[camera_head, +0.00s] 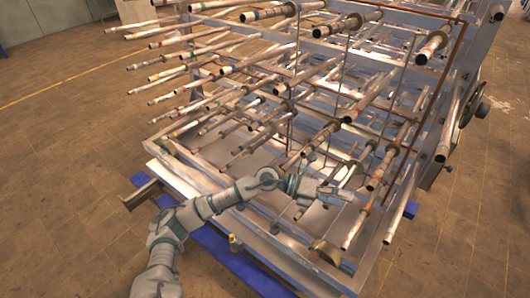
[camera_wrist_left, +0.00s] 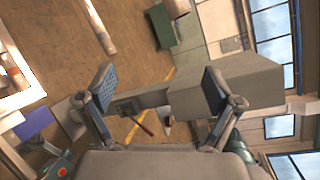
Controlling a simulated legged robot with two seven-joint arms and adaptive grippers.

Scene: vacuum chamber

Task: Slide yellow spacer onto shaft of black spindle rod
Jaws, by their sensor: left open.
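A rack holds several long pale rods with dark ends, such as one rod (camera_head: 381,165) at the right; I cannot tell which is the black spindle rod. A small yellowish piece (camera_head: 235,243) is at the front lower edge of the rack, beside my left arm; it is too small to identify surely as the yellow spacer. My left gripper (camera_head: 338,194) is in front of the lower rods at the front of the rack. In the left wrist view its fingers (camera_wrist_left: 160,88) are spread wide with nothing held between them. My right gripper is not in view.
The rack's grey lower frame (camera_head: 290,249) and blue base beam (camera_head: 225,250) run under my left arm. Rods stick out closely above and around the gripper. A handwheel (camera_head: 475,110) is at the right. Tiled floor (camera_head: 70,200) is clear at the left.

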